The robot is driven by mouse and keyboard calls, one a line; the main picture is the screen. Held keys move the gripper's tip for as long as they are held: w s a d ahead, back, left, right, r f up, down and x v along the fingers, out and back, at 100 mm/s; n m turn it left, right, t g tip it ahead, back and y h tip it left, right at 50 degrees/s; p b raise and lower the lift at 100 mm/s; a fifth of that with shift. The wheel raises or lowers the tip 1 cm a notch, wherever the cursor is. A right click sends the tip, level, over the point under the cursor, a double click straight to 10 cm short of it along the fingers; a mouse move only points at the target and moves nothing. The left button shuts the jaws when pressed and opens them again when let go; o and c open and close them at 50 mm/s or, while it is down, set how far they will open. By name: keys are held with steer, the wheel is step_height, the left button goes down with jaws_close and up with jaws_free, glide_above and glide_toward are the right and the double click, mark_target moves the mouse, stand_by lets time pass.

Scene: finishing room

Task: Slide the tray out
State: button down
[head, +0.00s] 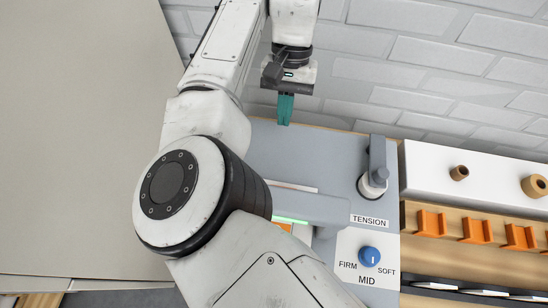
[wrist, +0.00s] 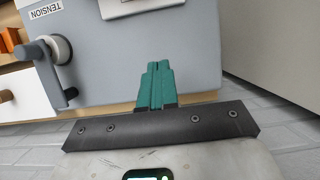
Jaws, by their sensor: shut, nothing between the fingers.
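My gripper (head: 285,109) has teal fingers pressed together, with nothing between them. In the head view it points down beyond the far edge of a grey machine (head: 300,150), near the brick wall. In the wrist view the shut fingers (wrist: 157,84) point at the machine's plain grey surface (wrist: 110,70); I cannot tell whether they touch it. I cannot make out the tray for certain. A pale panel (wrist: 118,7) with a dark slot shows at the top edge of the wrist view. My arm hides much of the machine in the head view.
A TENSION post (head: 374,182) and a blue dial (head: 369,257) marked FIRM, MID and SOFT are on the machine. To its right are a white shelf (head: 430,180) with wooden rings and a rack of orange holders (head: 475,229). A beige panel (head: 80,130) fills the left.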

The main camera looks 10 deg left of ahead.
steer(key=p+x, duration=0.2)
steer(key=x, duration=0.8)
steer(key=shift+s+f, duration=0.1)
steer(key=s+p, duration=0.2)
steer(key=s, duration=0.1)
steer(key=shift+s+a, duration=0.1)
steer(key=shift+s, duration=0.3)
